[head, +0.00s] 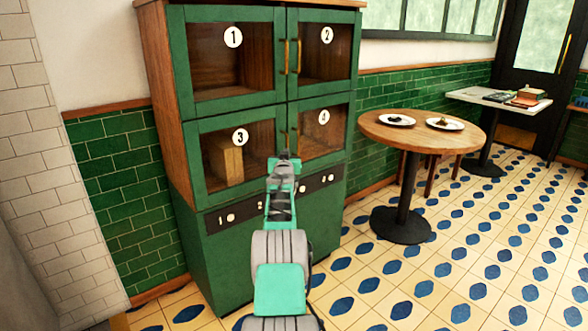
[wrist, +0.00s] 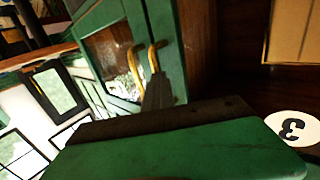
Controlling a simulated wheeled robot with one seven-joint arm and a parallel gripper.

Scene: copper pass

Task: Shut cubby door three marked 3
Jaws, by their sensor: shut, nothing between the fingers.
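Cubby door three (head: 197,165) is the green-framed glass door at the lower left of the cabinet, with a white round 3 marker (head: 240,137). In the wrist view its green frame (wrist: 180,150) fills the bottom, with the 3 marker (wrist: 291,128) upside down at the right. Dark wooden interior shows past the frame, so the door appears ajar; how far is unclear. My gripper (head: 285,156) is shut and empty, in front of the lower doors' meeting edges. Its narrow dark tips (wrist: 157,93) show beside the door frame in the wrist view; contact is unclear.
Doors 1 (head: 233,37), 2 (head: 327,35) and 4 (head: 323,117) look closed. A wooden block (head: 228,162) stands inside cubby three. A round table (head: 420,130) with two plates stands right of the cabinet. Tiled floor (head: 440,270) is open at the front right.

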